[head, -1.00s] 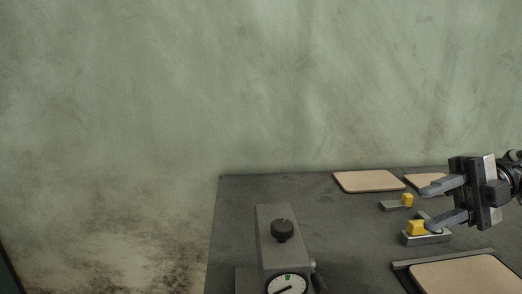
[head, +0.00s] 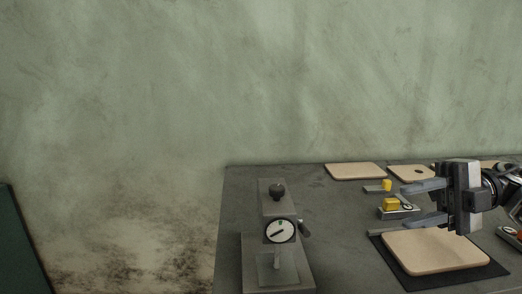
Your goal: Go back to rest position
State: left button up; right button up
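My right gripper (head: 424,203) comes in from the right above the dark table (head: 338,222). Its two fingers point left and stand wide apart, with nothing seen between them. It hangs over the far edge of a tan board (head: 430,254) lying on a black mat (head: 400,277). Two more tan boards, one on the left (head: 356,171) and one with a small dark hole (head: 405,174), lie at the back of the table. My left gripper is not in view.
A grey device with a round dial gauge (head: 280,231) and black knob stands at the table's left side. Grey blocks with yellow parts (head: 390,204) lie left of my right gripper. A red-and-grey item (head: 510,232) is at the right edge.

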jog(key=w+a+f+m+t, duration=0.3)
jog(key=w+a+m+t, duration=0.15)
jog(key=m+t, duration=0.4)
jog(key=w+a+f+m+t, duration=0.25)
jog(key=a+m+t, duration=0.35)
jog(key=t, duration=0.4)
jog(key=s+d+f+m+g+h, duration=0.1)
jog(key=s+d+f+m+h, duration=0.25)
jog(key=f+m+h, duration=0.5)
jog(key=s+d+f+m+g+h, duration=0.1)
jog(key=s+d+f+m+h, duration=0.25)
jog(key=f+m+h, duration=0.55)
jog(key=s+f+g, duration=0.5)
jog(key=s, duration=0.5)
jog(key=s+f+g, duration=0.5)
jog(key=s, duration=0.5)
pick_arm(q)
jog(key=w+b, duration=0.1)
jog(key=b, duration=0.1)
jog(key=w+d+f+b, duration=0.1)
jog(key=b, duration=0.2)
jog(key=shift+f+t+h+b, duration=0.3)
jog(key=shift+b, duration=0.05)
pick_arm(e)
jog(key=w+a+f+t+y, duration=0.4)
jog(key=w+a+f+t, duration=0.2)
jog(key=f+t, duration=0.1)
jog(key=shift+a+f+t, duration=0.3)
jog(key=shift+f+t, duration=0.05)
jog(key=shift+f, duration=0.55)
